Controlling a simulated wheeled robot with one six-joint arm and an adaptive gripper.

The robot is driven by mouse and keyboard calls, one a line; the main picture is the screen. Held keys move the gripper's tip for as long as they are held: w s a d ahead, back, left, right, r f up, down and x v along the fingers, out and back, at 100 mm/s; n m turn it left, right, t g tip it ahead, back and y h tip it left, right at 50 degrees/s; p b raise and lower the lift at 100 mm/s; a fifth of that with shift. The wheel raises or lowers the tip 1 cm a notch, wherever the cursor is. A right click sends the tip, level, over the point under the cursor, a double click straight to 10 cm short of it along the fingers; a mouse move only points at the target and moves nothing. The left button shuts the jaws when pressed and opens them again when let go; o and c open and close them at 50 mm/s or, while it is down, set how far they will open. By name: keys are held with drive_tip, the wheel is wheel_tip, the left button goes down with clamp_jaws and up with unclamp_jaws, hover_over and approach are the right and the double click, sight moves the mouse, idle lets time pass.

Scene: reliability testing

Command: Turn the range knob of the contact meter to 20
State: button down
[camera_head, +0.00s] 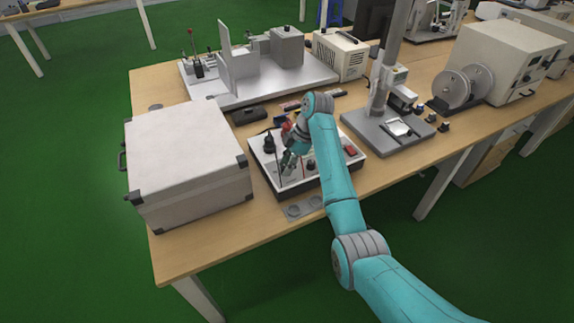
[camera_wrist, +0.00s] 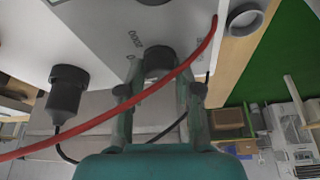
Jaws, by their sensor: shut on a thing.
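The contact meter (camera_head: 288,181) is a low box with a white top and dark sides near the table's front edge. My gripper (camera_head: 289,160) is over its panel, and the arm hides part of the meter. In the wrist view, my gripper (camera_wrist: 159,75) has its fingers on either side of a dark round knob (camera_wrist: 158,58) on the grey panel, shut on it. I take it to be the range knob.
A red cable (camera_wrist: 120,112) crosses the wrist view in front of the fingers. A black plug (camera_wrist: 68,88) with a cable stands to the left. A large pale case (camera_head: 185,150) is left of the meter; a grey stand (camera_head: 375,135) is to the right.

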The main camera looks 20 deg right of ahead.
drive_tip(key=shift+n+g, duration=0.5)
drive_tip(key=shift+n, duration=0.6)
drive_tip(key=c, duration=0.8)
unclamp_jaws()
